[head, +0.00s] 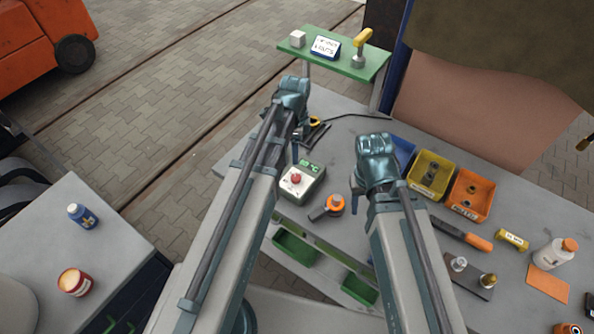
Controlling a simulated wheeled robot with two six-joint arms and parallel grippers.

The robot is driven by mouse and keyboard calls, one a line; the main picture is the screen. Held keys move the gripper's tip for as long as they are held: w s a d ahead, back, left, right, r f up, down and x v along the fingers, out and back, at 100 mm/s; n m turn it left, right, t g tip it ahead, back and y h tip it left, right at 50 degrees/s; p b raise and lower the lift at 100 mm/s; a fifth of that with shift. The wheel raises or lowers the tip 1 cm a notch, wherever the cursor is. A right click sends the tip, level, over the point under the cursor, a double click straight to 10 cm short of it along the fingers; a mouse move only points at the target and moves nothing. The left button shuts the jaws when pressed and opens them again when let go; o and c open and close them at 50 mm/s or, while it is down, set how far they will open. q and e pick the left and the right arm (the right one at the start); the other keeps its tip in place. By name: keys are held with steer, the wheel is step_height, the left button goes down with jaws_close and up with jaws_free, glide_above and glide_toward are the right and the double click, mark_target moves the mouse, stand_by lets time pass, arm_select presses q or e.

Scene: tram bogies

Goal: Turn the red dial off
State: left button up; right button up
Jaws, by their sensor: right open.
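The red dial (297,178) sits on top of a small pale control box (302,187) with a green label at its back, on the grey workbench. My left arm passes just left of the box, and its gripper (296,150) is mostly hidden by the arm, close behind the dial. My right gripper (357,188) is open, pointing down to the right of the box and apart from the dial. The way the dial is turned is too small to tell.
An orange-and-black tool (332,206) lies right of the box. A black item with a yellow part (315,126) and a cable lie behind it. Yellow (447,163) and orange (485,182) bins stand right. Green trays (296,248) sit below the front edge.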

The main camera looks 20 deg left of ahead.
mark_target(296, 177)
arm_select(q)
step_height(296, 177, down, 14)
steer(key=b, duration=1.3)
steer(key=shift+b, duration=0.35)
arm_select(e)
step_height(296, 177, down, 14)
steer(key=shift+r, duration=0.1)
arm_select(q)
steer(key=shift+r, duration=0.1)
jaws_close()
